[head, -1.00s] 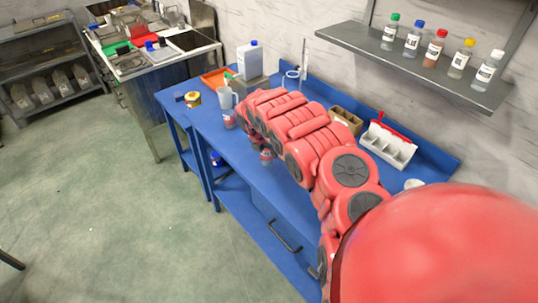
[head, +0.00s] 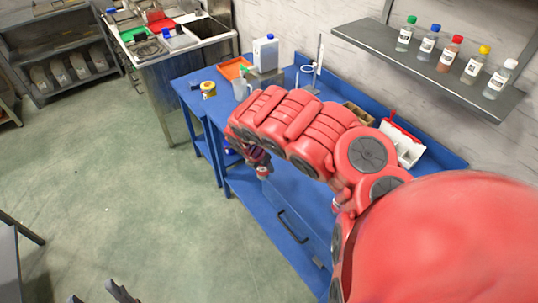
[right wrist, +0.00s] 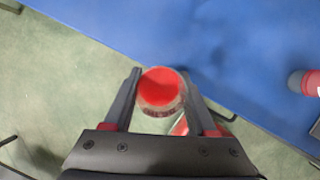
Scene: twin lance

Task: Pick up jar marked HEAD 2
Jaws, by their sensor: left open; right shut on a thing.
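A jar with a round red lid (right wrist: 162,86) is between the fingers of my right gripper (right wrist: 161,92) in the right wrist view. The fingers are shut on its sides, and its label cannot be read. In the head view the jar (head: 262,172) is small, below the end of my red right arm, at the front edge of the blue bench.
A shelf (head: 425,72) with several bottles hangs above. The floor (head: 130,200) at left is clear.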

